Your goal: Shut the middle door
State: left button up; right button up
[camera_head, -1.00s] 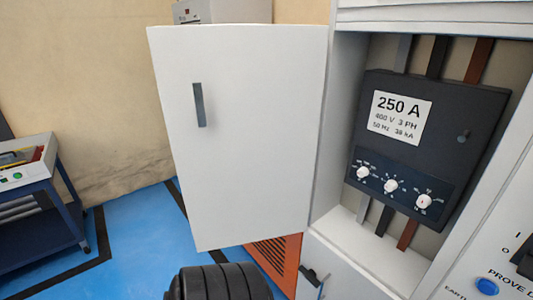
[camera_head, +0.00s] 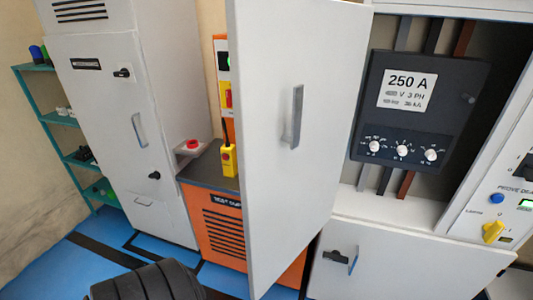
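The middle door (camera_head: 285,120) is a tall white panel with a grey vertical bar handle (camera_head: 297,115). It stands open, swung out to the left of the cabinet compartment, hinged along its right edge. The open compartment shows a dark breaker unit (camera_head: 420,108) labelled 250 A with three knobs, and busbars above and below it. A black ribbed part of my arm (camera_head: 150,283) shows at the bottom left, well apart from the door. Neither gripper is in view.
A lower white door (camera_head: 400,262) with a dark handle is below the compartment. A control panel (camera_head: 505,205) is at right. An orange unit (camera_head: 215,230), a tall grey cabinet (camera_head: 115,120) and a teal shelf (camera_head: 70,135) stand at left. Blue floor is clear in front.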

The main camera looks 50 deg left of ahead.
aim_at(288, 195)
jog(key=j+z, duration=0.2)
jog(key=j, duration=0.8)
jog(key=k+j+z, duration=0.2)
jog(key=j, duration=0.75)
jog(key=i, duration=0.1)
